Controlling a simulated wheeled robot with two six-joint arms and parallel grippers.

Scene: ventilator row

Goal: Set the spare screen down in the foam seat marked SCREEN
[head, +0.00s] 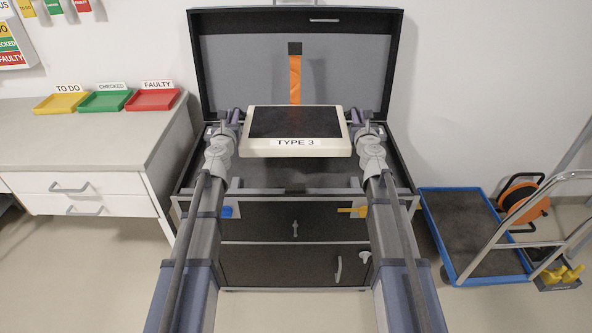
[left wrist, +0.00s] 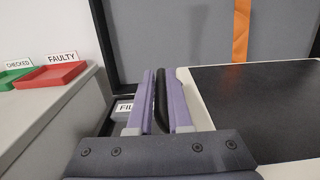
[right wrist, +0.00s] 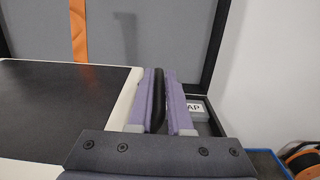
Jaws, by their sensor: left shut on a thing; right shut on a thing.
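The spare screen (head: 296,148) is a cream-framed panel with a dark face, marked TYPE 3 on its front edge. It is held level over the open black case (head: 387,140). My left gripper (head: 233,122) is shut on a black handle (left wrist: 161,100) at the screen's left side. My right gripper (head: 357,122) is shut on a black handle (right wrist: 157,100) at its right side. The screen hides most of the case's inside, and no SCREEN label can be read. Partly covered labels beside the grippers read FIL (left wrist: 124,107) and AP (right wrist: 194,107).
The raised lid (head: 220,60) with an orange strap (head: 295,80) stands behind the screen. A counter (head: 90,130) with yellow, green and red trays (head: 152,100) is at left. A blue-edged trolley (head: 470,240) with an orange reel (head: 522,198) is at right.

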